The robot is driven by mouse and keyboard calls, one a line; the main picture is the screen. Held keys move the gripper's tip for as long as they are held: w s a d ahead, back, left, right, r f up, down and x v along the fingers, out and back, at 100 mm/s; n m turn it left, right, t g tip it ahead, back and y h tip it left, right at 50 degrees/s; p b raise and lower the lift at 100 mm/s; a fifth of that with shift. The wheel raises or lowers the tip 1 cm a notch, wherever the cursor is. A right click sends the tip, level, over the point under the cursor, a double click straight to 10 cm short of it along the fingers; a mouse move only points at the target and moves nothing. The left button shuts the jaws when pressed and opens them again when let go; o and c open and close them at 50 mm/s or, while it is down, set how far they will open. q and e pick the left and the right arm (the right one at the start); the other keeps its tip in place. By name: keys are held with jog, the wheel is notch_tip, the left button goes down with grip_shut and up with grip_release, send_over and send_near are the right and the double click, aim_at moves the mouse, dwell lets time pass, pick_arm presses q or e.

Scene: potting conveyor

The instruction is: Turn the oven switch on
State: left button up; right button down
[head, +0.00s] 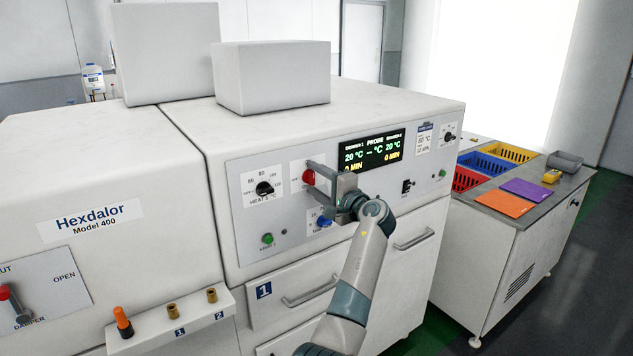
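The oven is a white cabinet with a grey control panel (237,187). A red switch knob (308,177) sits on a white plate in the panel, left of the lit display. My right gripper is not in view.
The display (370,152) reads 20 °C and 0 MIN. Nearby are a black heat knob (264,188), a blue knob (324,221) and a green button (267,239). Drawers with handles lie below. A side bench (545,205) with colored bins stands right.

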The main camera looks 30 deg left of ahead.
pick_arm(q)
jog(key=shift+d, duration=0.1)
jog(key=shift+s+d+f, duration=0.15)
jog(key=shift+d, duration=0.25)
jog(key=b+v, duration=0.7)
jog(key=v, duration=0.9)
jog(key=shift+d, duration=0.25)
